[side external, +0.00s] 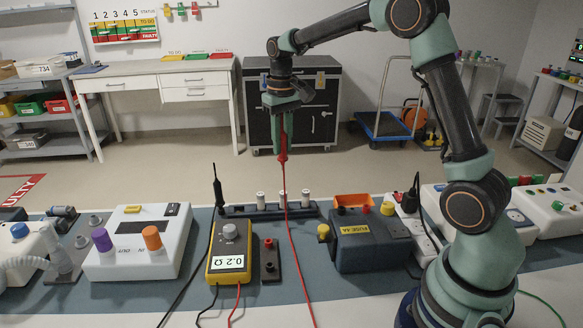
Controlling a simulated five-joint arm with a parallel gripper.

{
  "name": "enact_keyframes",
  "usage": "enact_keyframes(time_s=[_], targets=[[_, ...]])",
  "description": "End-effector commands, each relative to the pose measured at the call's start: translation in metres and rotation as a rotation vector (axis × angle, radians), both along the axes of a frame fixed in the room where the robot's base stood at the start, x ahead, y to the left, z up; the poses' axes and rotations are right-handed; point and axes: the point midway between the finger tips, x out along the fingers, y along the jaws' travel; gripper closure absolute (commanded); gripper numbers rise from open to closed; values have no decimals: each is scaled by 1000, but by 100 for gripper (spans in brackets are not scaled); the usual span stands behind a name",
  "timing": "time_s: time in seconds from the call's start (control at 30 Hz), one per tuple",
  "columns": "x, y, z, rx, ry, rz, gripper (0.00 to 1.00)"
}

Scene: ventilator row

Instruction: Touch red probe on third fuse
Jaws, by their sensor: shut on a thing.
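My gripper (280,128) points down, high above the bench, and is shut on the red probe (283,153). A red lead (289,255) hangs from the probe down past the fuse row to the bench front. I cannot make out the probe's tip. Three white fuses stand in a dark holder (237,211): a left one (260,200), a middle one (283,197) partly crossed by the red lead, and a right one (305,199). The red probe is well above them, touching none. The yellow multimeter (230,243) reads 0.2 Ω.
A black probe (217,185) stands upright at the holder's left end. A black-and-red terminal block (269,258) lies right of the meter. A white ventilator (137,241) is at left; a dark fuse box (370,242) with an orange tray (352,200) is at right.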

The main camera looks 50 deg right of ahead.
Motion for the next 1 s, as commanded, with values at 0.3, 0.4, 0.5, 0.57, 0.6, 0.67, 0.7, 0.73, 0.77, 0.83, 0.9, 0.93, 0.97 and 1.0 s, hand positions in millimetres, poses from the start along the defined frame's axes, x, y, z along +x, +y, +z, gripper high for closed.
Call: enact_keyframes(time_s=[0.3,0.4,0.5,0.57,0.6,0.67,0.7,0.73,0.77,0.83,0.9,0.93,0.97,1.0], targets=[[4,3,0,0,0,3,100],[15,14,-3,0,2,12,100],[29,28,-5,0,0,20,100],[35,35,-6,0,1,24,100],[38,38,-7,0,1,25,100],[41,41,-8,0,1,25,100],[42,42,-9,0,1,25,100],[42,43,-11,0,1,24,100],[43,43,-12,0,1,24,100],[42,43,-17,0,1,24,100],[42,43,-23,1,3,24,100],[42,43,-25,1,3,24,100],[42,43,-28,0,2,24,100],[42,43,-31,0,2,24,100]])
